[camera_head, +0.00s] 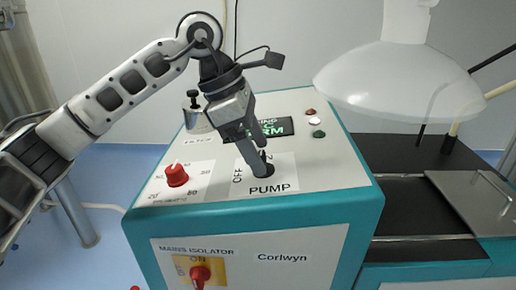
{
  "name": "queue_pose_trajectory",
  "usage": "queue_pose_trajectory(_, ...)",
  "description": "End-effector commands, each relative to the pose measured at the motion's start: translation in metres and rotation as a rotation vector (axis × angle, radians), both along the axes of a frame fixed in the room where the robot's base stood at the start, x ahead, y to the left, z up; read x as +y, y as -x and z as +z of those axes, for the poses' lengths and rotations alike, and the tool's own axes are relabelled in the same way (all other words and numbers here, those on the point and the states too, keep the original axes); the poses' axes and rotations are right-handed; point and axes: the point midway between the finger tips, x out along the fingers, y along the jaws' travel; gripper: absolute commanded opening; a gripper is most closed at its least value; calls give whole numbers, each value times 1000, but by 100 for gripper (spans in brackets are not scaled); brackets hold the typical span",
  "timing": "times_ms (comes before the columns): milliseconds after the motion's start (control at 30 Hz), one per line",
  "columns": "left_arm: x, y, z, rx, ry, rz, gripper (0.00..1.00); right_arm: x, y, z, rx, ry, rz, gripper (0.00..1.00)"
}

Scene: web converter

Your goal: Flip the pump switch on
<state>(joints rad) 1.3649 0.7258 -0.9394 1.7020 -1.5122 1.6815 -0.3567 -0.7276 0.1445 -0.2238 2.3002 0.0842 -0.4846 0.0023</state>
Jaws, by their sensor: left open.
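The pump switch (268,169) is a black switch on the white PUMP label (284,182), on the sloped top panel of the teal and white cabinet. "OFF" is printed at its left, and "ON" above it is partly covered. My left gripper (262,160) reaches down from the upper left, with its fingertips at the switch. The fingers hide much of the switch, so I cannot tell its position or whether they touch it. My right gripper is not in view.
A red knob (177,175) stands left of the switch, and a metal filter fitting (196,117) behind it. A dark display (276,127) and small buttons (316,122) lie behind. A red mains isolator (200,273) is on the front. A white dome (401,76) hangs at right.

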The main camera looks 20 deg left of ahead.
Motion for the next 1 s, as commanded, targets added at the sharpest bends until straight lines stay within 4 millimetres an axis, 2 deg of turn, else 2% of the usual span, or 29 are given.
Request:
queue_pose_trajectory(400,38,10,89,-5,2,2,69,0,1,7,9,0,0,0)
queue_pose_trajectory(600,52,14,122,-4,2,0,69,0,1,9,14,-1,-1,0)
queue_pose_trajectory(800,59,16,136,-3,1,0,69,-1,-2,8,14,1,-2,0)
queue_pose_trajectory(1000,59,16,137,-2,2,-1,69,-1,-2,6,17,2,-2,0)
